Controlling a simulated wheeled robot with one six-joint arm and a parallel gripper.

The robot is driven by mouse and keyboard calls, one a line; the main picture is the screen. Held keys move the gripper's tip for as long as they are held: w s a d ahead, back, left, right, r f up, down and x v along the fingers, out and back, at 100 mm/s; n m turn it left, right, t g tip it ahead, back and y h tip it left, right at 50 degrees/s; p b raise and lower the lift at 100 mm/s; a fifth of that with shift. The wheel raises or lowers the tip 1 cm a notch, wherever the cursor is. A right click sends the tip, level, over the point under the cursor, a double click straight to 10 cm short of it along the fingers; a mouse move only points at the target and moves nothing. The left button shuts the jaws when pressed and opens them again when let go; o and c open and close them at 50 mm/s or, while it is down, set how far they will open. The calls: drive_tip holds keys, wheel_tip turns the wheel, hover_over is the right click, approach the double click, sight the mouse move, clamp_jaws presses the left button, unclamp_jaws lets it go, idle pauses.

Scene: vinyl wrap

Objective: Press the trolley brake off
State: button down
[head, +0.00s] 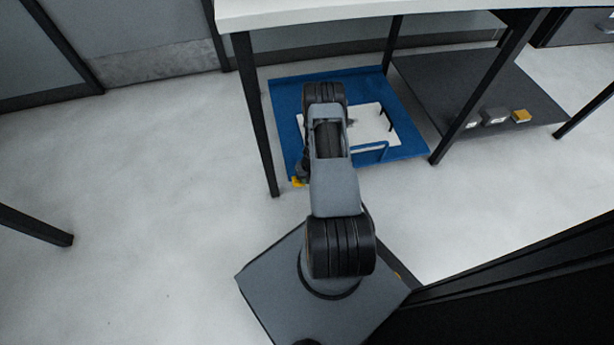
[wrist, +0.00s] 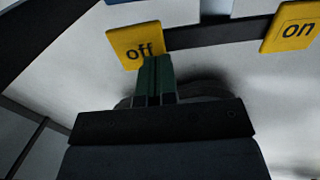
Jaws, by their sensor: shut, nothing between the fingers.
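The yellow brake pad marked "off" (wrist: 138,42) is at the upper left of the wrist view. My gripper (wrist: 156,62) is shut and empty, with its dark green fingertips overlapping the lower right edge of this pad. Whether they touch it I cannot tell. A second yellow pad marked "on" (wrist: 291,28) is at the upper right, joined by a dark bar. In the head view the blue trolley (head: 283,105) stands under a white-topped table, with a small yellow pad (head: 297,182) at its near left corner. My arm hides part of the trolley and my gripper there.
The white table (head: 300,14) stands over the trolley, with a dark leg (head: 256,120) just left of it. A dark lower shelf (head: 470,85) with small boxes (head: 495,116) lies to the right. The pale floor (head: 140,200) at left is clear.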

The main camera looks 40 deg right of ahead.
sight(300, 183)
drive_tip(key=shift+a+f, duration=0.1)
drive_tip(key=shift+f, duration=0.3)
drive_tip(key=shift+w+a+f, duration=0.2)
drive_tip(key=shift+a+f, duration=0.1)
drive_tip(key=shift+f, duration=0.05)
idle(0.7)
drive_tip(key=shift+a+b+x, duration=0.2)
drive_tip(key=shift+b+x, duration=0.6)
drive_tip(key=shift+x, duration=0.3)
drive_tip(key=shift+w, duration=0.1)
drive_tip(key=w+a+r+p, duration=0.1)
drive_tip(key=a+r+p, duration=0.2)
drive_tip(key=r+p, duration=0.5)
wheel_tip(300, 183, up, 6)
drive_tip(key=shift+w+f, duration=0.1)
drive_tip(key=shift+w, duration=0.1)
idle(0.3)
